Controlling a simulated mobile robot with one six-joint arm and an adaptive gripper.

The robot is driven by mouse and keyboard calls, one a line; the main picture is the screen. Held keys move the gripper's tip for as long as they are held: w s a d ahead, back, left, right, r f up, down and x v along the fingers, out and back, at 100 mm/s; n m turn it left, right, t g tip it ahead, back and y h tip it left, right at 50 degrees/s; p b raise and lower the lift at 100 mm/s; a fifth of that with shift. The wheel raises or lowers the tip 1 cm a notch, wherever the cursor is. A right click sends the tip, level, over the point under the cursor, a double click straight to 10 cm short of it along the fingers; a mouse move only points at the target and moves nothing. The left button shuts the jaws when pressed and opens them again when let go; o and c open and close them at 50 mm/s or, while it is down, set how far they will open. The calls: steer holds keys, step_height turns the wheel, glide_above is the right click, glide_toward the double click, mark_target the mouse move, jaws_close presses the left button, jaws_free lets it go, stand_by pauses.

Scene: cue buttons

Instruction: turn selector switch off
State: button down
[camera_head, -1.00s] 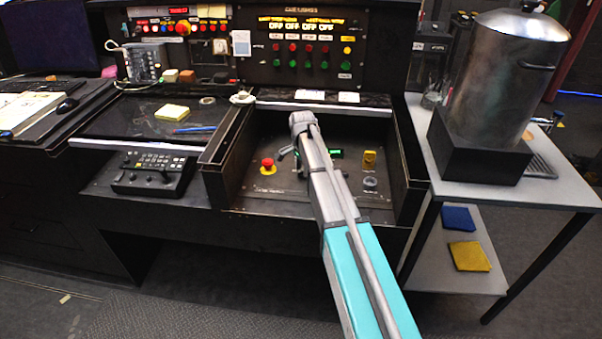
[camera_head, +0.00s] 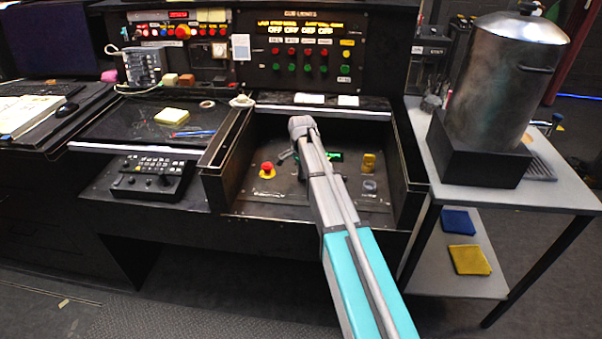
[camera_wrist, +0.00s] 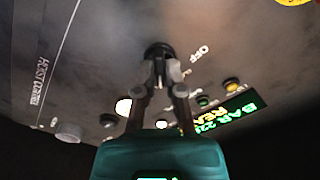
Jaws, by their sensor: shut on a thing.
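The selector switch (camera_wrist: 158,50) is a dark round knob on the grey panel in the wrist view. An "OFF" label (camera_wrist: 195,62) is printed to its right. My gripper (camera_wrist: 159,82) has its two fingers closed on the knob's handle, with its teal body below. The fingers hide part of the handle, so its exact angle is hard to tell. In the head view my arm covers most of the switch area, and only part of my gripper (camera_head: 285,155) shows left of the arm.
A red mushroom button (camera_head: 267,170) is left of my arm on the recessed panel. A yellow switch (camera_head: 369,162) is to the right. A lit green display (camera_wrist: 238,113) is near my fingers. Raised side walls bound the recess. A metal urn (camera_head: 500,90) stands on the right table.

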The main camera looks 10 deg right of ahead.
steer(key=shift+w+n, duration=0.1)
steer(key=shift+n, duration=0.3)
steer(key=n, duration=0.3)
steer(key=shift+n, duration=0.3)
steer(key=n, duration=1.3)
steer(key=shift+n, duration=0.3)
steer(key=c, duration=0.7)
jaws_free()
steer(key=shift+c, duration=0.2)
